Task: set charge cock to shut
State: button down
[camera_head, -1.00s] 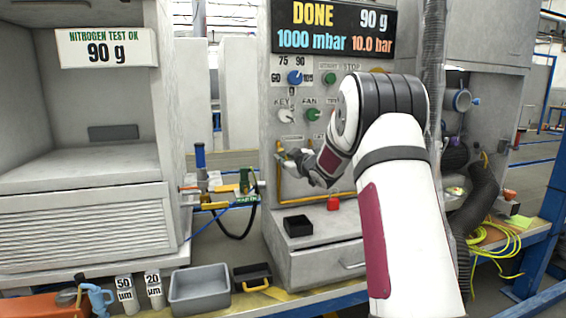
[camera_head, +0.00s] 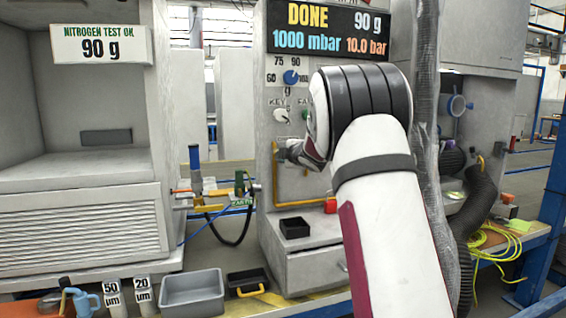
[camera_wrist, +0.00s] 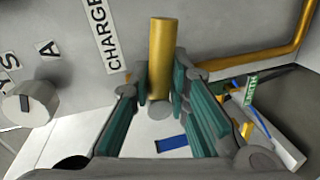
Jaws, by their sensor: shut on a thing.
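The charge cock's yellow lever (camera_wrist: 162,50) stands out from the grey panel beside the CHARGE label (camera_wrist: 100,35) in the wrist view. My gripper (camera_wrist: 160,78) is shut on this lever, with a teal-padded finger on each side of it. In the head view my gripper (camera_head: 283,151) is at the left part of the panel, below the KEY switch (camera_head: 281,115). There the gripper and wrist hide most of the lever. I cannot tell the cock's exact setting.
A yellow pipe (camera_head: 276,183) runs down the panel near my gripper. The display (camera_head: 332,30) reads DONE, 90 g, 1000 mbar and 10.0 bar. A black box (camera_head: 295,227) and a red object (camera_head: 331,206) sit on the ledge below. A grey hose (camera_head: 425,150) hangs close to my arm.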

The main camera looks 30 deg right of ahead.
jog(key=shift+s+d+r+n+h+b, duration=0.1)
jog(key=shift+d+r+n+h+b, duration=0.2)
jog(key=shift+r+n+b, duration=0.25)
jog(key=shift+a, duration=0.1)
dwell(0.3)
jog(key=c, duration=1.6)
grip_release()
jog(key=shift+o, duration=0.2)
jog(key=shift+f, duration=0.15)
jog(key=shift+a+n, duration=0.1)
jog(key=shift+n, duration=0.15)
jog(key=shift+s, duration=0.1)
jog(key=v, duration=1.1)
jog(key=shift+s+r, duration=0.2)
jog(key=shift+s, duration=0.1)
jog(key=shift+a, duration=0.15)
